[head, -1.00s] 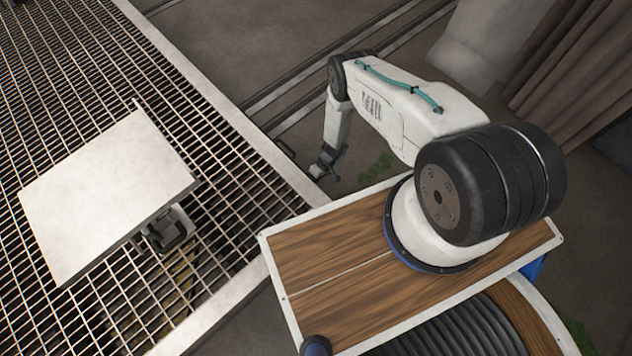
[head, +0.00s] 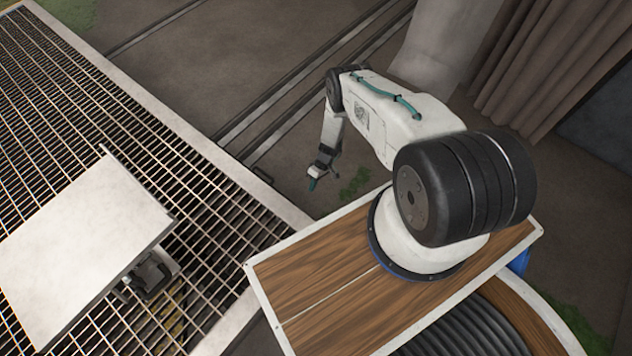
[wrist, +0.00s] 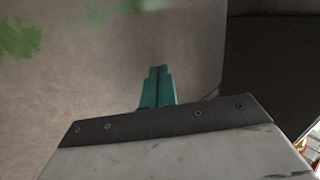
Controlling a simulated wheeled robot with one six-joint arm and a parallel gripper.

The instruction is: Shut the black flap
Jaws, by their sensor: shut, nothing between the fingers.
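I cannot make out the black flap for certain in either view. A dark flat panel (wrist: 275,65) fills the upper right of the wrist view, and I cannot tell whether it is the flap. My gripper (head: 312,184) hangs low beyond the wooden deck, over the floor and to the right of the grating. Its teal fingers (wrist: 157,86) are together and empty in the wrist view, with bare floor behind them. They touch nothing that I can see.
A metal grating platform (head: 185,135) with a pale rim spans the left. A pale tilted panel (head: 75,250) stands over it, with a dark block (head: 152,275) beside its lower right edge. Rails (head: 265,130) cross the floor behind. Brown curtains (head: 545,75) hang at upper right.

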